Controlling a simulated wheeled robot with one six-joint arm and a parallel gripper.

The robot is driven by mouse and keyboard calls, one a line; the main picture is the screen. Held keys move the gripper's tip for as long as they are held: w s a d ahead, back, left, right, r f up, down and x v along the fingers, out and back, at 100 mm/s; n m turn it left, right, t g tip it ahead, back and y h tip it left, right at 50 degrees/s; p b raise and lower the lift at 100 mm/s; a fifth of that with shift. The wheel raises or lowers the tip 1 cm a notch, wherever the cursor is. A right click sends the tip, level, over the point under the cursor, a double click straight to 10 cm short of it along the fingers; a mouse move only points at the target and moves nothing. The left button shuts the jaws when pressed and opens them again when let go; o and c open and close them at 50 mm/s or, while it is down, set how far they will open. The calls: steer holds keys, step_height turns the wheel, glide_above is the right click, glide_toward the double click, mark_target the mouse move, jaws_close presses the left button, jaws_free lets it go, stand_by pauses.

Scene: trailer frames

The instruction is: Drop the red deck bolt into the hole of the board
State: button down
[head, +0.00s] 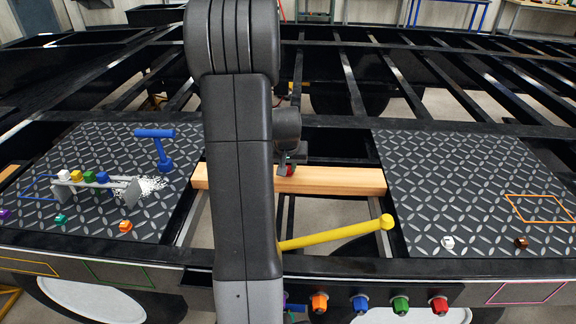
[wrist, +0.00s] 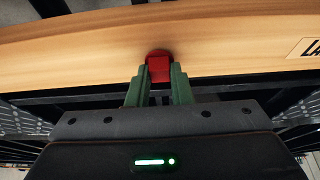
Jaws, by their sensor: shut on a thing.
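The red deck bolt (wrist: 159,66) is between the green fingers of my gripper (wrist: 159,82) in the wrist view. My gripper is shut on it, over the near edge of the light wooden board (wrist: 235,48). In the head view the bolt (head: 290,171) shows as a small red patch beside my arm, and my gripper (head: 287,166) is partly hidden. The board (head: 335,180) spans the gap between two dark tread plates. I see no hole in the board; the bolt, my gripper and my arm cover parts of it. I cannot tell whether the bolt touches the board.
The left plate (head: 95,215) carries a blue T-shaped tool (head: 160,148), white grains and several coloured bolts. The right plate (head: 440,190) has a white bolt (head: 447,242) and a brown one (head: 521,242).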

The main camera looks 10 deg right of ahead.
steer(key=shift+f, duration=0.15)
steer(key=c, duration=1.2)
jaws_free()
steer(key=v, duration=1.3)
steer(key=shift+s+r, duration=0.2)
steer(key=shift+r, duration=0.1)
steer(key=shift+f, duration=0.1)
steer(key=x, duration=1.3)
steer(key=shift+w+f, duration=0.15)
steer(key=shift+w, duration=0.1)
steer(key=shift+r, duration=0.3)
